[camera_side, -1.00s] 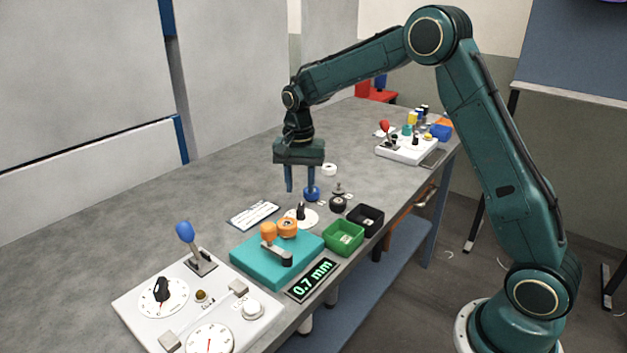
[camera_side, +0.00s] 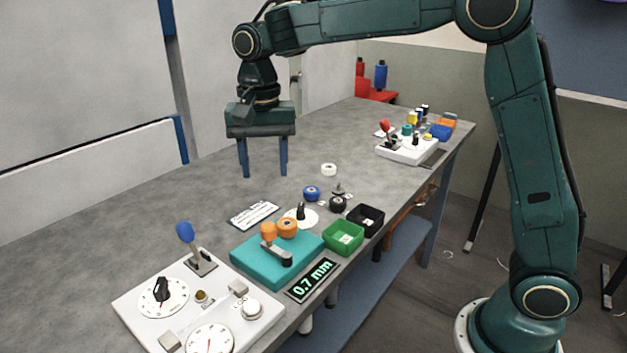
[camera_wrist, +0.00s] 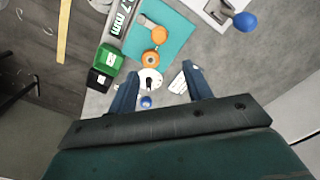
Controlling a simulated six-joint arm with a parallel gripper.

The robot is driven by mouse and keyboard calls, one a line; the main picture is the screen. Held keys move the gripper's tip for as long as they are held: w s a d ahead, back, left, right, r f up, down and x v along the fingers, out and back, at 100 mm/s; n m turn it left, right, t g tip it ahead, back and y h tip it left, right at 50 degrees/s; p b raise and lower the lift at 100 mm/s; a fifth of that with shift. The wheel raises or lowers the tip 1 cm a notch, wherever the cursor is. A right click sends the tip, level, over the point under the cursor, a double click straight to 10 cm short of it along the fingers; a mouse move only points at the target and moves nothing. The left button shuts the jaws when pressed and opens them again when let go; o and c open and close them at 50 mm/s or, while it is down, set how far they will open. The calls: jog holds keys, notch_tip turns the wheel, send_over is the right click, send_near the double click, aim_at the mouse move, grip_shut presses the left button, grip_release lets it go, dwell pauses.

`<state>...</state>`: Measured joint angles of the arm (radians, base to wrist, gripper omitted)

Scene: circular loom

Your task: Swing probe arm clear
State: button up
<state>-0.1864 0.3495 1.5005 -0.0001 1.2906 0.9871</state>
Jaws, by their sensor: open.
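A teal block (camera_side: 250,264) stands near the front of the bench. On it are a grey arm (camera_side: 281,257) with an orange knob (camera_side: 268,230) on a post, and an orange spool (camera_side: 287,226) right beside the knob. The wrist view shows the block (camera_wrist: 176,30), the knob (camera_wrist: 160,35) and the orange spool (camera_wrist: 151,59). A display (camera_side: 312,280) reading 0.7 mm sits in front of the block. My gripper (camera_side: 265,175) is open and empty, above the bench behind the block and apart from it. Its spread fingers also show in the wrist view (camera_wrist: 160,72).
A white panel (camera_side: 133,303) with a blue-knobbed lever (camera_side: 186,232) and dials lies left. Green (camera_side: 343,238) and black (camera_side: 367,219) bins stand right. A blue spool (camera_side: 312,193), white disc (camera_side: 310,217) and card (camera_side: 254,215) lie behind. Bench left of my gripper is clear.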

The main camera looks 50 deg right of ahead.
aim_at(268, 225)
jog(key=shift+s+a+r, duration=0.45)
jog(key=shift+a+r, duration=0.1)
jog(key=shift+a, duration=0.1)
jog(key=shift+f, duration=0.1)
notch_tip(268, 225, down, 14)
jog(key=shift+r, duration=0.25)
dwell(0.3)
grip_shut()
